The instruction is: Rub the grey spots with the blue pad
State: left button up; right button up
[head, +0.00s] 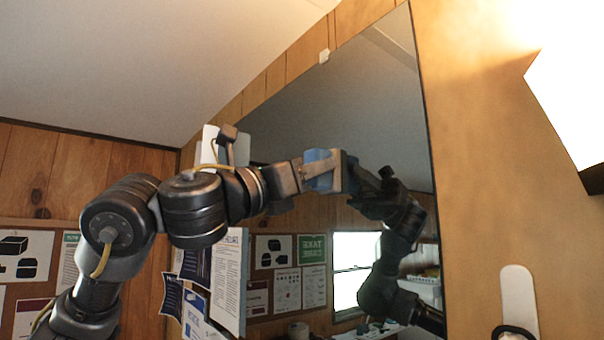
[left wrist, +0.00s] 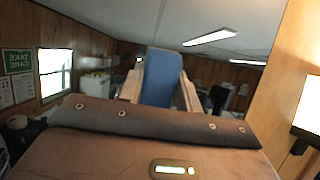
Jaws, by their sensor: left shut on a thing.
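My left gripper (head: 330,172) reaches in from the left and is shut on the blue pad (head: 318,168), in front of a large mirror (head: 330,105). In the left wrist view the blue pad (left wrist: 162,78) stands between the two pale fingers of my left gripper (left wrist: 161,88). I cannot tell whether the pad touches the glass. I cannot make out any grey spots on the mirror; the arm, pad and reflections may cover them. My right gripper is not in view.
The mirror reflects my arm (head: 390,250), a window (head: 355,268) and posters. Papers (head: 230,275) hang by the mirror's left edge, close under my left arm. A bright lamp (head: 575,95) and a pale wall plate (head: 518,300) are on the wooden wall at right.

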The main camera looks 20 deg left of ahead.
pick_arm(q)
jog(key=shift+s+d, duration=0.35)
jog(key=shift+d, duration=0.25)
jog(key=shift+s+d, duration=0.3)
jog(key=shift+d, duration=0.25)
jog(key=shift+s+d+f+b, duration=0.1)
jog(key=shift+s+d+b, duration=0.15)
jog(key=shift+d+b, duration=0.15)
jog(key=shift+s+d+b, duration=0.25)
jog(key=shift+d, duration=0.25)
jog(key=shift+s+d, duration=0.4)
jog(key=shift+d, duration=0.3)
